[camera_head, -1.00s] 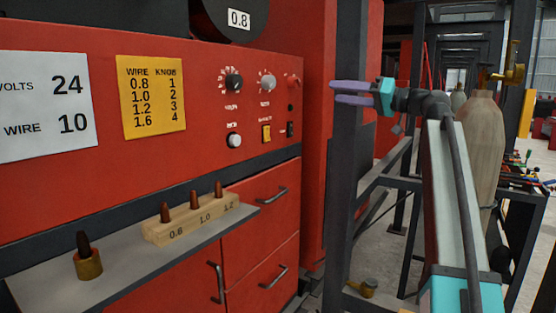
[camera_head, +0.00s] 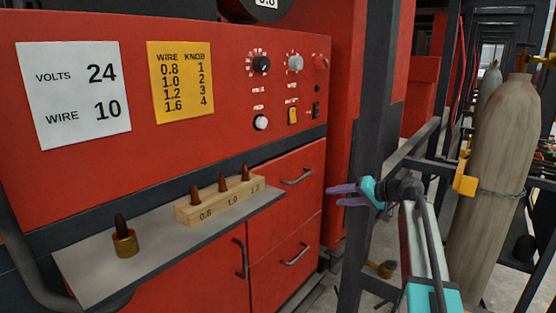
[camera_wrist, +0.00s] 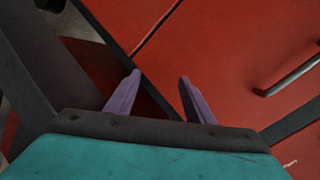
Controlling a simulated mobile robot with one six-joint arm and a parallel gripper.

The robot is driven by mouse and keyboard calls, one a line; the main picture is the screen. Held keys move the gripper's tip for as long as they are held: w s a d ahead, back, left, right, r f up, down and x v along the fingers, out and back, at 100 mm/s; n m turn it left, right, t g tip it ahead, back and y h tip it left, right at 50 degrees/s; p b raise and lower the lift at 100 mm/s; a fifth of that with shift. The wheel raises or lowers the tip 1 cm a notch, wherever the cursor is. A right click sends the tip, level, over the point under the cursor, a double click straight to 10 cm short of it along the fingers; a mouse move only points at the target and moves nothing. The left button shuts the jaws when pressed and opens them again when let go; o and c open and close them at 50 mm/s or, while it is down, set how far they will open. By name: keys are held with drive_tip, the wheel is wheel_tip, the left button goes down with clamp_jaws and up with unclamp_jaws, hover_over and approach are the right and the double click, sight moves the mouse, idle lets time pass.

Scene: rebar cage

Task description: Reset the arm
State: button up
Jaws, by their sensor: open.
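My gripper (camera_head: 345,195) has two purple fingers and a teal body. In the head view it is in front of a dark upright post, right of the red cabinet's drawers, and points left. In the wrist view its fingers (camera_wrist: 158,95) stand apart with nothing between them. The red cabinet's drawer front and a handle (camera_wrist: 292,78) lie beyond the fingertips. My arm reaches in from the lower right.
A red welding machine (camera_head: 220,90) with knobs stands at left. Its grey shelf (camera_head: 85,270) bears a wooden block (camera_head: 212,211) with several brown tips and a brass cup (camera_head: 124,243). A dark post (camera_head: 372,110) stands close to my gripper. A gas cylinder (camera_head: 495,170) stands at right.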

drive_tip(key=s+a+f+g+h+p, duration=0.1)
drive_tip(key=s+a+f+g, duration=0.1)
drive_tip(key=s+f, duration=0.8)
drive_tip(key=s+a+f+m+g+h+p, duration=0.1)
drive_tip(key=s+a+f+g+h, duration=0.2)
drive_tip(key=f, duration=1.4)
drive_tip(key=s+a+f+g+p, duration=0.2)
drive_tip(key=s+f, duration=0.7)
drive_tip(key=f, duration=0.4)
drive_tip(key=s+d+f+g+h+p, duration=0.1)
drive_tip(key=s+f, duration=0.4)
drive_tip(key=s, duration=0.7)
drive_tip(key=s+f+n+g+h+p, duration=0.1)
drive_tip(key=s+f+g+h, duration=0.2)
drive_tip(key=s, duration=0.9)
drive_tip(key=s+d+f+g+h+p, duration=0.1)
drive_tip(key=s+f+g+h, duration=0.1)
drive_tip(key=s+f, duration=0.6)
drive_tip(key=s, duration=0.4)
drive_tip(key=shift+s+d+n+g, duration=0.3)
drive_tip(key=shift+s+n+g, duration=0.05)
drive_tip(key=shift+n+g, duration=0.05)
drive_tip(key=shift+c, duration=0.5)
